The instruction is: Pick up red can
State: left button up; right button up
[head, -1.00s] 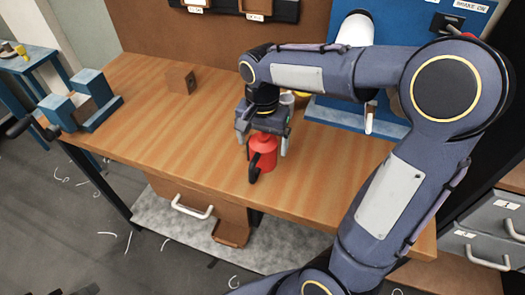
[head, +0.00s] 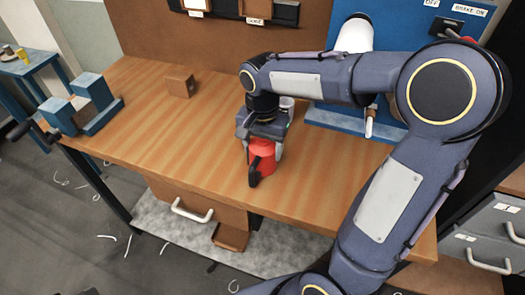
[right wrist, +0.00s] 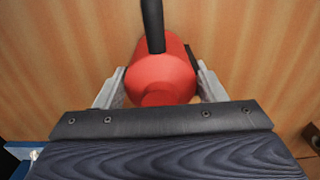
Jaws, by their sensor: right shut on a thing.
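The red can (head: 262,155) stands upright on the wooden workbench near its front edge, with its black handle or spout facing the front. My right gripper (head: 261,150) comes down over it from above and is shut on it, one finger on each side. In the right wrist view the red can (right wrist: 160,78) sits between the two grey fingers (right wrist: 158,88), with its black part pointing away from the palm. The can's upper part is partly hidden by the gripper in the head view. My left gripper is not in view.
The workbench (head: 150,125) is mostly clear left of the can. A small brown block (head: 180,86) lies at the back, and a blue vise-like fixture (head: 92,101) is at the left end. A blue panel (head: 352,122) with a white cylinder stands behind my right arm.

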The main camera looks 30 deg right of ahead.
aim_at(262, 143)
jog(key=shift+r, duration=0.15)
jog(key=shift+r, duration=0.25)
notch_tip(262, 143, up, 2)
jog(key=shift+r, duration=0.1)
jog(key=s+a+r, duration=0.5)
jog(key=s+r, duration=0.5)
jog(key=s, duration=0.3)
jog(key=shift+b, duration=0.35)
